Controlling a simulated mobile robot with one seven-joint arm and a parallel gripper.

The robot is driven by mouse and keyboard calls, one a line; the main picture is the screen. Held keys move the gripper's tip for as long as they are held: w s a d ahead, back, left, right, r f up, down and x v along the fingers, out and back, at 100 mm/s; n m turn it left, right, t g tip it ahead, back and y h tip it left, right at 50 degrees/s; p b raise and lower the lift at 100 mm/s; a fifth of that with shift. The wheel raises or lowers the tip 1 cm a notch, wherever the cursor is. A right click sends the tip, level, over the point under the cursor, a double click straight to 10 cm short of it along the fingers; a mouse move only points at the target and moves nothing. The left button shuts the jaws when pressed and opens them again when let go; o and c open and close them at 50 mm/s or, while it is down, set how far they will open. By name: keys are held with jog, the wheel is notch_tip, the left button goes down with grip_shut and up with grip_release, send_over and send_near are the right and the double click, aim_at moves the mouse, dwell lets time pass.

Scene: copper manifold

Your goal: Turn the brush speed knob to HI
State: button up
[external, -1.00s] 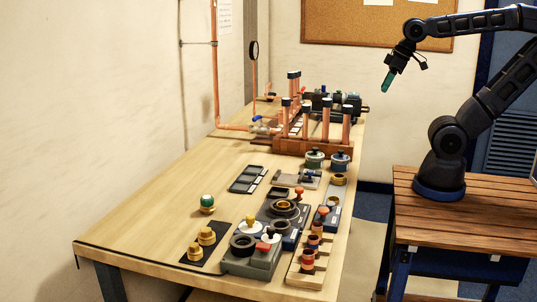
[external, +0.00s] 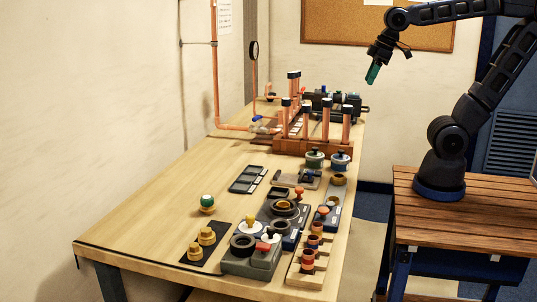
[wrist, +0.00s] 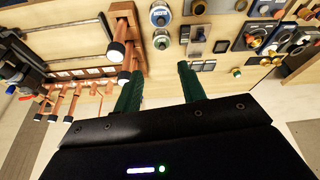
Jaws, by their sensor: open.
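My gripper (external: 373,73) hangs in the air above the far right end of the bench, well clear of it. In the wrist view its two green fingers (wrist: 160,88) are apart with nothing between them. Several knobbed control boxes stand on the near part of the bench: a grey box (external: 262,259), a dark blue-grey one with a round ringed top (external: 283,207), and a dial with a yellow knob (external: 250,221). They also show at the upper right of the wrist view. No label is legible, so I cannot tell which is the brush speed knob or its setting.
Upright copper pipes (external: 308,122) with dark caps stand on a brown manifold (external: 290,147) near the gripper's side of the bench. A wooden rack (external: 307,262) lines the near right edge. The bench's left side is mostly bare.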

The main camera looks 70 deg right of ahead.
jog(key=w+a+r+n+g, duration=0.1)
jog(key=w+a+r+n, duration=0.25)
jog(key=w+a, duration=0.85)
jog(key=n+g, duration=0.3)
jog(key=n, duration=0.8)
send_over(271, 227)
notch_tip(271, 227, down, 18)
jog(key=shift+m, duration=0.25)
notch_tip(271, 227, down, 10)
jog(key=shift+f, duration=0.1)
grip_shut()
